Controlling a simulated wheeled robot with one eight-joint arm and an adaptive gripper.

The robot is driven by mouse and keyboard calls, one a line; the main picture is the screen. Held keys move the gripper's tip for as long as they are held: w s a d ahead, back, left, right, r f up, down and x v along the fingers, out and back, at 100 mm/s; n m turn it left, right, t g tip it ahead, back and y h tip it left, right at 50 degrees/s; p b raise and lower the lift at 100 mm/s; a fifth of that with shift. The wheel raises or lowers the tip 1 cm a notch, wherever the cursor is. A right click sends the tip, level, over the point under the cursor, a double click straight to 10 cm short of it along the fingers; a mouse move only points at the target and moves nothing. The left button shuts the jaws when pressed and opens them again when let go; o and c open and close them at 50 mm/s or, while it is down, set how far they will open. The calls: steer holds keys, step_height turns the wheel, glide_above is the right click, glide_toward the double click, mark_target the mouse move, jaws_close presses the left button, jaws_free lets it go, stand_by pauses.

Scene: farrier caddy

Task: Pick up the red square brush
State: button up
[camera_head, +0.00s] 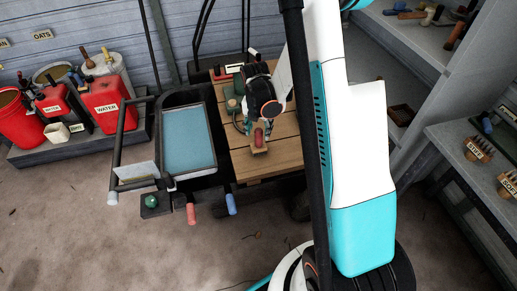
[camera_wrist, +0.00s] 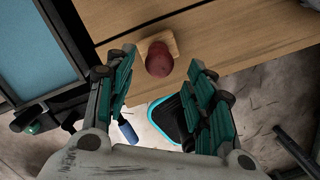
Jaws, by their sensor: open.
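The red square brush, a pale square wooden block with a rounded dark red knob on top, lies on the wooden slatted top near its front edge. It shows in the head view (camera_head: 259,149) and in the wrist view (camera_wrist: 158,58). My gripper (camera_head: 257,127) is above and just behind it in the head view. In the wrist view, the open fingers of my gripper (camera_wrist: 162,60) point toward the brush, one on either side of the knob in the picture. The fingers hold nothing. I cannot tell the exact height gap.
The slatted wooden top (camera_head: 284,154) has bare room right of the brush. A blue-lined black tray (camera_head: 188,139) adjoins it on the left. A green object (camera_head: 233,101) and a red item (camera_head: 221,73) stand behind. Tool handles (camera_head: 191,213) hang along the front.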

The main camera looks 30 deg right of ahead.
mark_target(259, 139)
steer(key=shift+w+d+f+b, duration=0.2)
steer(key=shift+f+b, duration=0.3)
steer(key=shift+f, duration=0.75)
steer(key=shift+w+d+f+b, duration=0.2)
steer(key=shift+f+b, duration=0.3)
steer(key=shift+f, duration=0.8)
steer(key=shift+w+d+f+b, duration=0.2)
steer(key=shift+f+b, duration=0.3)
steer(key=shift+f, duration=0.75)
jaws_close()
